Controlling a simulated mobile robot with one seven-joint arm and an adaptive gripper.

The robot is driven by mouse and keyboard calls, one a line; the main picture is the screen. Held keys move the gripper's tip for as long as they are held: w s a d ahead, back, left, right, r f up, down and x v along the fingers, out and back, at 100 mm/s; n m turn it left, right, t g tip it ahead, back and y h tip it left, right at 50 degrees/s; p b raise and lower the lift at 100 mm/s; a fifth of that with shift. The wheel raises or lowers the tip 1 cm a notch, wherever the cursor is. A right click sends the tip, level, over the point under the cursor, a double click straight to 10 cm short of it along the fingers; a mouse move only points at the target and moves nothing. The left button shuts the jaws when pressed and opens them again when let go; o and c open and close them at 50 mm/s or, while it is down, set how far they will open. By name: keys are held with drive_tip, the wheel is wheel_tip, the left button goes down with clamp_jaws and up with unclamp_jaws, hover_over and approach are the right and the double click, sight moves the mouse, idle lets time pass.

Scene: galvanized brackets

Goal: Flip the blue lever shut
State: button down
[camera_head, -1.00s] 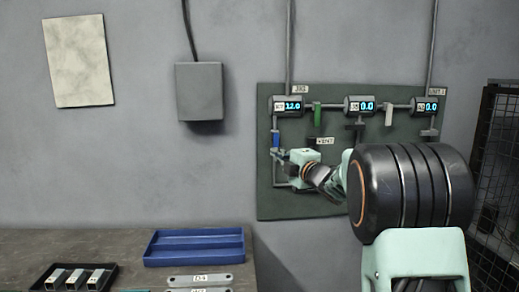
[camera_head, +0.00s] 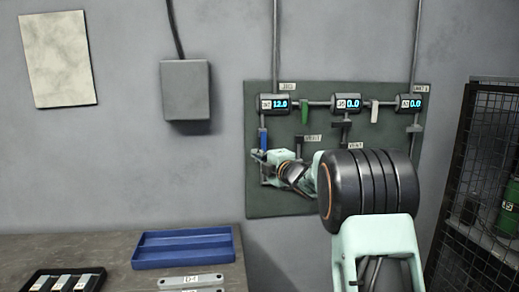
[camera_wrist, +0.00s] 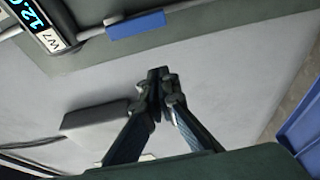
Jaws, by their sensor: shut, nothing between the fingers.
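The blue lever (camera_head: 262,138) stands upright at the left of the dark green panel (camera_head: 232,204), below the gauge (camera_head: 272,102) reading 12.0. It lies in line with the vertical pipe there. In the wrist view the blue lever (camera_wrist: 136,23) shows near the top edge, apart from the fingertips. My gripper (camera_head: 257,156) is just below the lever in the head view; whether it touches is too small to tell there. In the wrist view my gripper (camera_wrist: 160,75) is shut with its fingertips together and nothing between them.
A green lever (camera_head: 303,114) and a white lever (camera_head: 375,112) hang from the top pipe, between gauges. A grey box (camera_head: 186,90) is on the wall. A blue tray (camera_head: 183,262) rests on the bench below left. A mesh cage (camera_head: 463,205) stands at right.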

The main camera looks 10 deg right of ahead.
sight(263, 142)
drive_tip(key=w+d+p, duration=0.1)
drive_tip(key=w+p, duration=0.1)
drive_tip(key=w, duration=0.4)
drive_tip(key=shift+w+d, duration=0.25)
drive_tip(key=shift+d, duration=0.15)
